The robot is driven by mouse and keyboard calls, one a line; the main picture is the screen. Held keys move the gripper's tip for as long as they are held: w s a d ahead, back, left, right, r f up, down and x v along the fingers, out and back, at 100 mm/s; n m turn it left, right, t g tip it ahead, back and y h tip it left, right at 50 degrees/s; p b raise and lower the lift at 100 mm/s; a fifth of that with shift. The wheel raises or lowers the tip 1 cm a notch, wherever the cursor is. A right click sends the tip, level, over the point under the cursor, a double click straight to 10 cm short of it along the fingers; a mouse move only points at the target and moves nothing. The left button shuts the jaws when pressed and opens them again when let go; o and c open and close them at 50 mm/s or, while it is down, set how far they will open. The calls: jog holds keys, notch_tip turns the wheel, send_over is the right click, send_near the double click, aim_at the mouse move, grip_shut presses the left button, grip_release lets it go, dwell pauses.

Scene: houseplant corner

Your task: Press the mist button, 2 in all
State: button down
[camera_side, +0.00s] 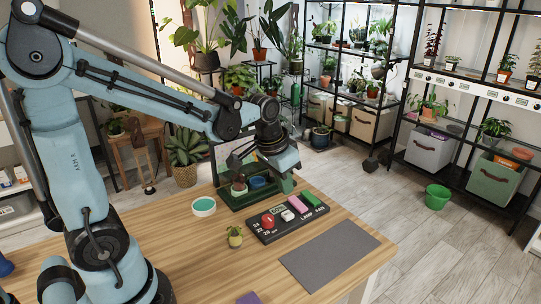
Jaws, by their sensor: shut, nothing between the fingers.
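A dark control panel (258,232) lies on the wooden table (190,262). It carries a red round button (268,219), a pale key (287,215), a pink key (297,204) and a green key (310,199). The words LAMP and FAN show along its front edge, with a small display and numbers at the left. I cannot read a mist label, so I cannot tell which button is the mist one. My gripper (287,184) is shut and empty, pointing down near the panel's back edge and the green tray. I cannot tell how high its fingertips are.
A white dish with a green top (204,206) and a small potted plant (235,237) stand to the left. A grey mat (330,255) lies in front, bare. A purple item (248,298) is at the bottom edge.

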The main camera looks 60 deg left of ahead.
send_over(287, 215)
notch_tip(287, 215, down, 4)
jog(key=shift+s+f, duration=0.1)
jog(key=shift+f, duration=1.25)
jog(key=shift+f, duration=1.05)
jog(key=w+v, duration=0.1)
jog(key=v, duration=1.3)
jog(key=shift+r, duration=0.35)
